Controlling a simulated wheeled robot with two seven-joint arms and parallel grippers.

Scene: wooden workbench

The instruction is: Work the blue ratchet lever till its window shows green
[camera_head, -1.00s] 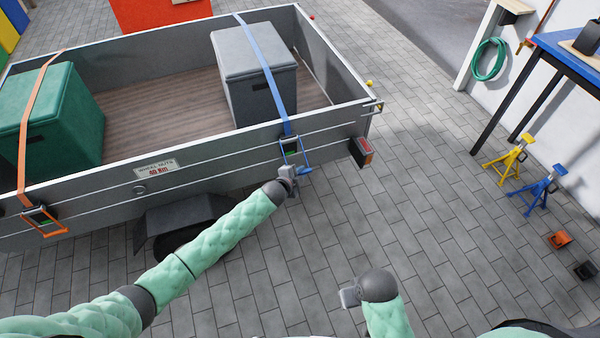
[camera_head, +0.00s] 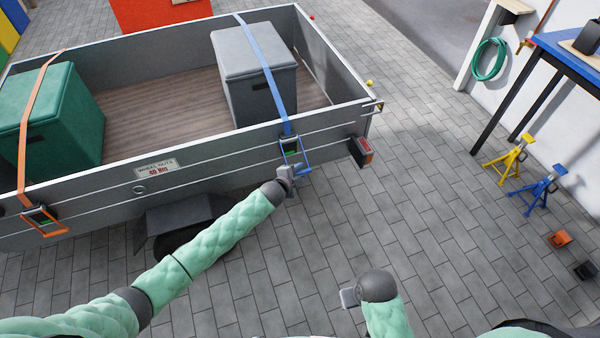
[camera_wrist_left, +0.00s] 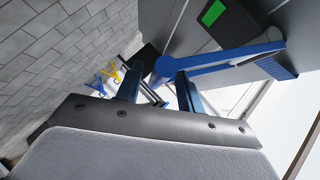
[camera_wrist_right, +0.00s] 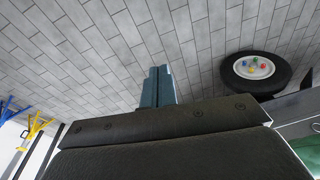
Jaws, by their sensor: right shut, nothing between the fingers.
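The blue ratchet (camera_head: 291,145) hangs on the trailer's side wall at the end of a blue strap. Its window shows green in the left wrist view (camera_wrist_left: 212,12). The blue lever (camera_head: 308,169) sticks out and down from it, and its bar shows in the left wrist view (camera_wrist_left: 225,56). My left gripper (camera_head: 288,178) is just below the lever. Its fingers (camera_wrist_left: 159,88) are apart, with the lever's end just beyond them; I cannot tell whether they touch it. My right gripper (camera_head: 348,297) is shut and empty, away from the trailer; its fingers (camera_wrist_right: 158,86) are together.
An orange ratchet (camera_head: 42,219) with its strap is at the left of the trailer wall (camera_head: 220,158). A grey box (camera_head: 250,55) and a green box (camera_head: 60,115) stand in the trailer. Yellow (camera_head: 508,162) and blue (camera_head: 538,190) stands are on the paving at right. The paving between is clear.

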